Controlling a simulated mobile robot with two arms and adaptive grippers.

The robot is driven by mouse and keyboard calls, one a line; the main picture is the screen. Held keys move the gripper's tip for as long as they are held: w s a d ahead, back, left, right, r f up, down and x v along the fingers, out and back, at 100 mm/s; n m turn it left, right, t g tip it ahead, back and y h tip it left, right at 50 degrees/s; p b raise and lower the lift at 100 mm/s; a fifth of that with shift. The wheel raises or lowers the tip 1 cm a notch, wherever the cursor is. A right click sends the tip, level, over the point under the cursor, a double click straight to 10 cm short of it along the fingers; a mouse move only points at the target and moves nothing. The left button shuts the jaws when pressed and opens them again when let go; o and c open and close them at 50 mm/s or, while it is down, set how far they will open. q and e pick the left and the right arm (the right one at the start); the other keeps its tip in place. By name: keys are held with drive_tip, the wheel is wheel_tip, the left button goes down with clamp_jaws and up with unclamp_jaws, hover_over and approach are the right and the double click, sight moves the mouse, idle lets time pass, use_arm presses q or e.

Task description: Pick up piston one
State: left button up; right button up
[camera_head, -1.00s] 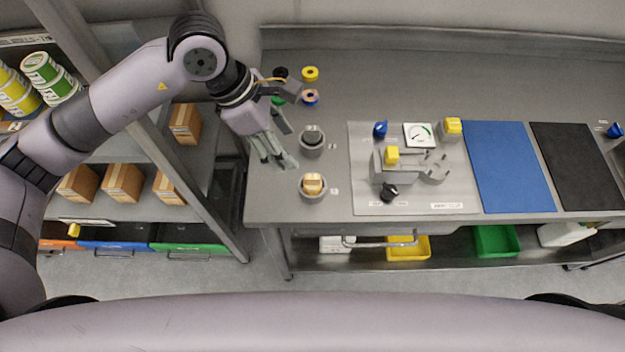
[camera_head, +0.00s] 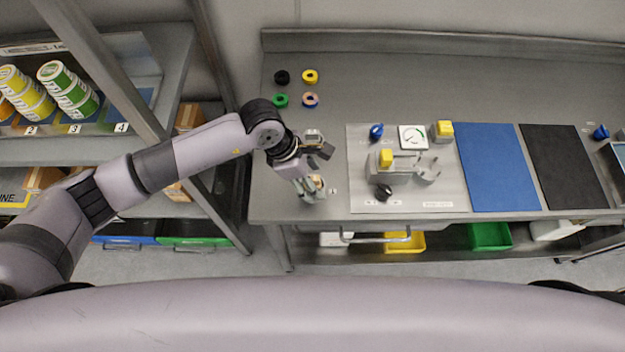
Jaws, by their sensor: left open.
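Two round grey holders stand on the bench left of the grey plate, each with a piston in the earlier view. The tan-topped piston (camera_head: 317,182) in the front holder shows only partly between the fingers of my left gripper (camera_head: 319,175). The back holder (camera_head: 312,135) is partly covered by my gripper and wrist. The number labels are too small to read, so I cannot tell which piston is number one. My left gripper is open, its fingers spread around or just above the front piston; contact is not clear. My right gripper is out of view.
Black, yellow, green and orange-blue rings (camera_head: 310,76) lie at the bench's back left. The grey plate (camera_head: 440,200) carries a filler device with yellow blocks, knobs and a gauge (camera_head: 413,137). Blue mat (camera_head: 497,165) and black mat (camera_head: 563,165) lie right. A shelf post (camera_head: 215,205) stands left.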

use_arm(q)
drive_tip(key=shift+c, duration=0.4)
clamp_jaws()
idle(0.4)
